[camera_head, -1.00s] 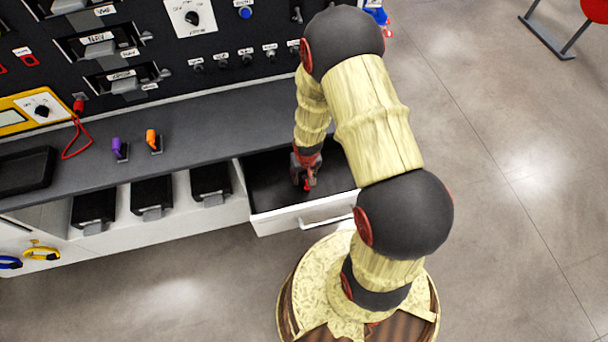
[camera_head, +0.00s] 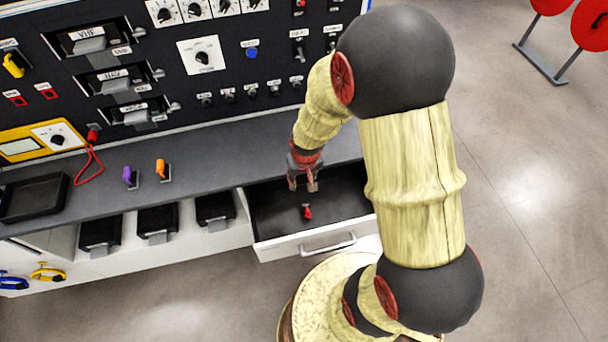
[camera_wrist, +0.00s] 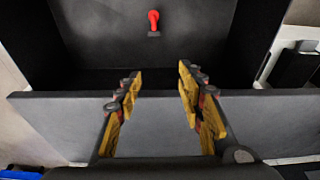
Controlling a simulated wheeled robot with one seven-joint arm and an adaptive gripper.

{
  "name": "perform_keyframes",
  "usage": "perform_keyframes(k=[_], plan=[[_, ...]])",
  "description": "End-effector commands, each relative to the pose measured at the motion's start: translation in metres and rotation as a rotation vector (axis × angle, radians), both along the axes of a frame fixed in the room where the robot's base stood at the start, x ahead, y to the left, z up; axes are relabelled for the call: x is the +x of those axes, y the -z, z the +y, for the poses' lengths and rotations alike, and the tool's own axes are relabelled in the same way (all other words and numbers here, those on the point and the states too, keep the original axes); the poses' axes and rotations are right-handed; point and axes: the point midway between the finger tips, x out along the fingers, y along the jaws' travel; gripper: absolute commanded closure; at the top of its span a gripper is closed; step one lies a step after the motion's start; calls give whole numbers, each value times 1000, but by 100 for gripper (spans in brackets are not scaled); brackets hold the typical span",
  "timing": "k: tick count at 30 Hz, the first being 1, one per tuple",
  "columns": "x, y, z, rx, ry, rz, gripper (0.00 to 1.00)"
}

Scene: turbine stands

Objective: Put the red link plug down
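The red link plug (camera_head: 307,212) stands on the dark floor of the open drawer (camera_head: 270,205). In the wrist view the plug (camera_wrist: 153,20) shows near the top edge, on the dark drawer floor, with a small dark base. My gripper (camera_head: 303,186) is raised above the back part of the drawer, apart from the plug. In the wrist view my gripper (camera_wrist: 160,75) has its two yellow-padded fingers spread, with nothing between them. The plug is beyond the fingertips.
A purple plug (camera_head: 129,176) and an orange plug (camera_head: 162,169) stand on the worktop (camera_head: 215,146) left of the drawer. A black tray (camera_head: 33,198) lies further left. The black control panel (camera_head: 228,60) rises behind. The drawer floor around the red plug is clear.

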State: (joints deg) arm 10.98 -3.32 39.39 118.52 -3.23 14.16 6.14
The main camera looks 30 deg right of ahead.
Motion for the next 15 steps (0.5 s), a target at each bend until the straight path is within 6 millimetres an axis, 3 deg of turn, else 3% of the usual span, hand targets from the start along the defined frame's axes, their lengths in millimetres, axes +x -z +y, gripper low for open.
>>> perform_keyframes(k=[1,6,12,15], plan=[[7,-37,5,-9,-18,-37,61],[-6,-149,29,-24,-81,-115,61],[-59,-254,58,-33,-157,-207,61],[-91,-288,70,-34,-193,-244,61]])
